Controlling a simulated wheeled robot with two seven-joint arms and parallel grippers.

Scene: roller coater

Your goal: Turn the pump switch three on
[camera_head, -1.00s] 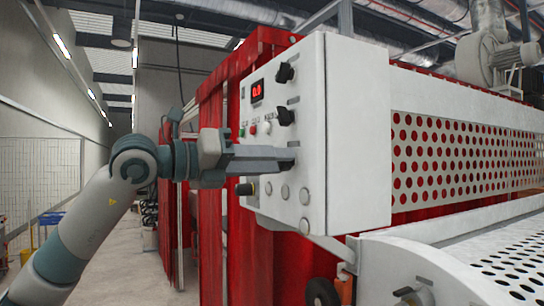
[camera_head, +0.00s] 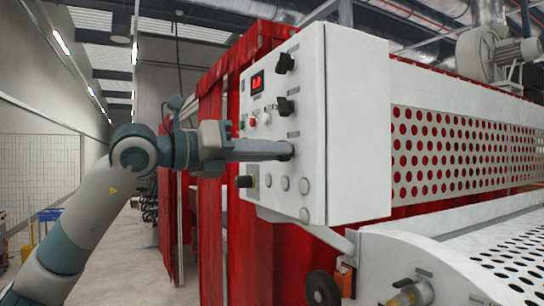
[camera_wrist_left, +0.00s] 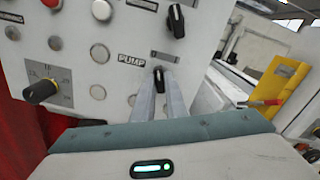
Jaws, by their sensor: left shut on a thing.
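A white control panel (camera_head: 310,130) carries a column of black switch knobs on its front face. The top knob (camera_head: 285,63) and middle knob (camera_head: 286,106) show clearly. My left gripper (camera_head: 287,150) reaches in from the left to a lower knob, which its fingers hide in the head view. In the left wrist view, the fingers (camera_wrist_left: 160,85) are shut on this black knob (camera_wrist_left: 159,75), beside the PUMP label (camera_wrist_left: 131,59). Another black knob (camera_wrist_left: 176,20) sits above it, apart from the fingers. My right gripper is not in view.
The panel also has a red display (camera_head: 257,82), a red button (camera_head: 252,122) and several round grey caps. A black and yellow rotary switch (camera_wrist_left: 42,91) is left of the held knob. Red curtains (camera_head: 212,200) hang behind. A perforated guard (camera_head: 465,155) is to the right.

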